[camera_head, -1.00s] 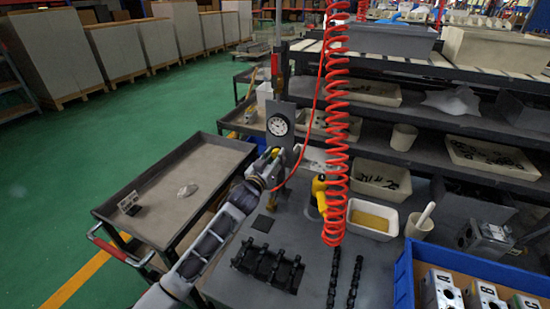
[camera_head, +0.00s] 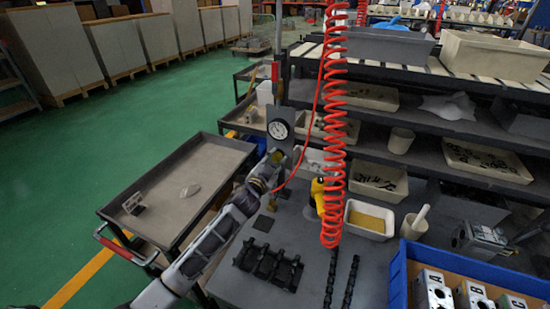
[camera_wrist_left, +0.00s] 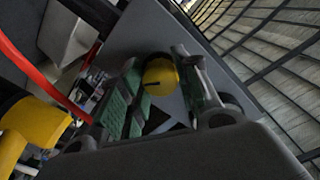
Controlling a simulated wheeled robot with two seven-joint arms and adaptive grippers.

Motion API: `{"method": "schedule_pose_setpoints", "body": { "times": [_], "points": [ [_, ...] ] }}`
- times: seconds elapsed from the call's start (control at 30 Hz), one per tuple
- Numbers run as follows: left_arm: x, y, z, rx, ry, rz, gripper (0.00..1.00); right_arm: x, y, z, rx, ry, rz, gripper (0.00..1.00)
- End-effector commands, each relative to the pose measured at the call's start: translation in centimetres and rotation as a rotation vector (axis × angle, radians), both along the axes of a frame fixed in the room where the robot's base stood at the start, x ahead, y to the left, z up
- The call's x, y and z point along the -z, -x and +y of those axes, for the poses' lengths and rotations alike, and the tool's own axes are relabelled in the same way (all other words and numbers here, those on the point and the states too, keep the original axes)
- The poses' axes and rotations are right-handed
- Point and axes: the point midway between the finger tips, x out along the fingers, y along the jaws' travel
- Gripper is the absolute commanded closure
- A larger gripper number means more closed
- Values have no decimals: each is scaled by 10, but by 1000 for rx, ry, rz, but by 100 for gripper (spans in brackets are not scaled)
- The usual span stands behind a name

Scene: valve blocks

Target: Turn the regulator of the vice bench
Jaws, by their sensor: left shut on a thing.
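The regulator is a round yellow knob (camera_wrist_left: 159,77) with a dark slot, in front of a grey plate in the left wrist view. My left gripper (camera_wrist_left: 156,92) has its green-padded fingers on either side of the knob and is shut on it. In the head view my left gripper (camera_head: 276,160) is at the upright plate, just below the white round gauge (camera_head: 278,130). The knob is mostly hidden there by the gripper. My right gripper is in neither view.
A red coiled hose (camera_head: 334,120) hangs right of the gripper, near a yellow tool (camera_head: 318,194). Black blocks (camera_head: 268,266) lie on the grey bench in front. A blue crate (camera_head: 402,282) stands at the right, and a grey cart (camera_head: 215,150) at the left.

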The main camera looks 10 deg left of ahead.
Motion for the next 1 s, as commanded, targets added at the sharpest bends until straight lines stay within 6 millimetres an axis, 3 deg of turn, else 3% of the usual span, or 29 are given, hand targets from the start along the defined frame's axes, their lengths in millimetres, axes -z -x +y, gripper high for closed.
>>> {"method": "schedule_pose_setpoints", "body": {
  "times": [0.5,1.0],
  "points": [
    [-2,0,0,1,-481,-95,92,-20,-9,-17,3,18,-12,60],
    [-3,0,0,-1,-798,-158,92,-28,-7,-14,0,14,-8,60]
  ]
}}
